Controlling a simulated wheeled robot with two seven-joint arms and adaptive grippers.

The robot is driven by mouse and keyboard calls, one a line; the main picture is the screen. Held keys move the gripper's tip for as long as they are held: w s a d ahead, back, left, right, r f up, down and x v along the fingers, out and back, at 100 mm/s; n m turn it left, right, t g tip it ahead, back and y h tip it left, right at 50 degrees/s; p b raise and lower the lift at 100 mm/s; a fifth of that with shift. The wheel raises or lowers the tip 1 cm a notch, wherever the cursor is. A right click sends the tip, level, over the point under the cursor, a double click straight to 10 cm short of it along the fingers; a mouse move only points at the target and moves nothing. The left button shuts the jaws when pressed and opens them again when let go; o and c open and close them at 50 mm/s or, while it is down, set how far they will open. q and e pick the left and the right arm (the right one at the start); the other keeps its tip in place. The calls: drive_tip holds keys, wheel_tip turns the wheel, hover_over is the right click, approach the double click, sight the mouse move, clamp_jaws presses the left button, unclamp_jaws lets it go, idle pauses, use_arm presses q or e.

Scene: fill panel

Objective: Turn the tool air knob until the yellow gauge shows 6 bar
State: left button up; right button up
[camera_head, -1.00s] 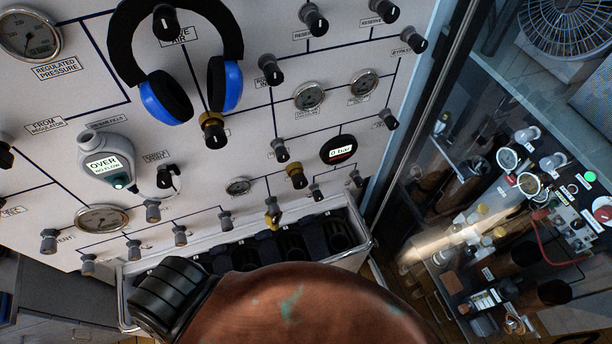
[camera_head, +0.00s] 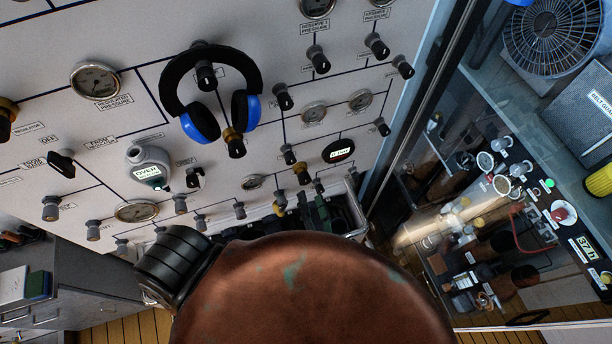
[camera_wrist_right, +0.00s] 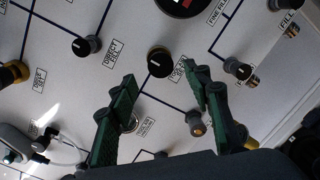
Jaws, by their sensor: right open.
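In the right wrist view my right gripper (camera_wrist_right: 162,85) is open, its green fingers apart and empty, pointing at the panel. A black knob with a brass base (camera_wrist_right: 160,62) shows between and beyond the fingertips; I see no contact. It shows in the head view (camera_head: 302,172) below a round black digital gauge (camera_head: 338,151), whose reading is too small to read. My right gripper (camera_head: 316,212) is partly visible low in the head view, by the panel's lower edge. My left gripper is not in view.
The white panel holds many other knobs, including a brass one (camera_head: 235,145) and a direct fill knob (camera_wrist_right: 84,45). Blue headphones (camera_head: 200,125) hang on it. A handheld meter (camera_head: 148,167) sits at left. A glass pane stands right of the panel.

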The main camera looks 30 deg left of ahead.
sight(306, 182)
drive_tip(key=p+x, duration=0.1)
drive_tip(key=x, duration=0.5)
drive_tip(key=shift+w+a, duration=0.1)
drive_tip(key=shift+w+a+p, duration=0.3)
drive_tip(key=shift+w+a, duration=0.1)
drive_tip(key=shift+w, duration=0.05)
drive_tip(key=shift+c, duration=0.4)
drive_tip(key=shift+f, duration=0.1)
drive_tip(key=c, duration=1.1)
drive_tip(key=m+b, duration=0.1)
drive_tip(key=m, duration=0.1)
drive_tip(key=shift+f+m, duration=0.15)
drive_tip(key=shift+m, duration=0.95)
drive_tip(key=o, duration=1.2)
